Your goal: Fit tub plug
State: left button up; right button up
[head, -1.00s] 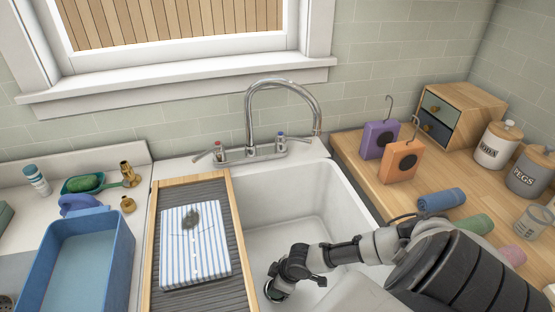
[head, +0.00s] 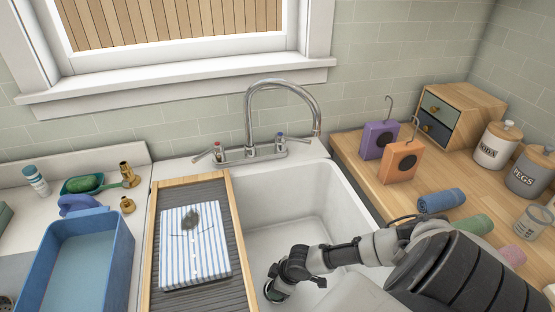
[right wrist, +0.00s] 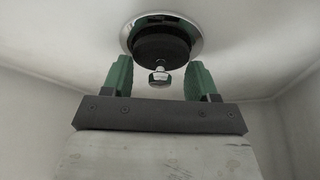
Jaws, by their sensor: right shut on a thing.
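The black tub plug (right wrist: 162,46) shows in the right wrist view, with a small metal knob on it. It lies within the outline of the shiny drain ring (right wrist: 198,38); I cannot tell how deep it sits. My left gripper is not in view.
A wooden-framed drainboard (head: 236,235) with a striped cloth (head: 195,255) borders the tub on the left. The faucet (head: 250,125) arches over the back. A wooden counter (head: 372,175) with orange and purple boxes stands on the right. The tub floor's back part is clear.

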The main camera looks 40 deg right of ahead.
jog(key=shift+f, duration=0.4)
jog(key=o, duration=1)
